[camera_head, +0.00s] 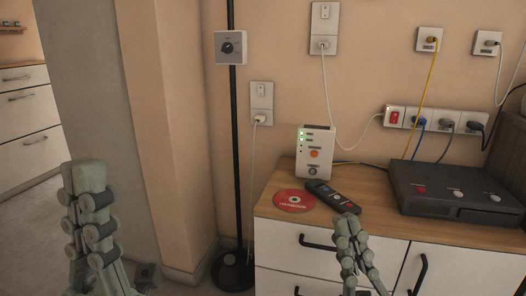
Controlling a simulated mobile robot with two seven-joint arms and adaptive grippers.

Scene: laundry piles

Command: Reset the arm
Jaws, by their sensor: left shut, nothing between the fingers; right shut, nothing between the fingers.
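My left gripper (84,178) stands upright at the lower left of the head view, in front of the grey wall edge. Its fingers are together and hold nothing. My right gripper (347,224) is at the lower middle right, in front of the wooden-topped cabinet (385,222). Its fingers are together and empty. Its tip shows just below a dark remote (332,196) in the picture; I cannot tell whether they touch.
A red disc (294,201), a white box with green lights (315,153) and a dark device (455,192) are on the cabinet. A power strip (432,120) with several cables is on the wall. A black pole (236,150) stands left of the cabinet.

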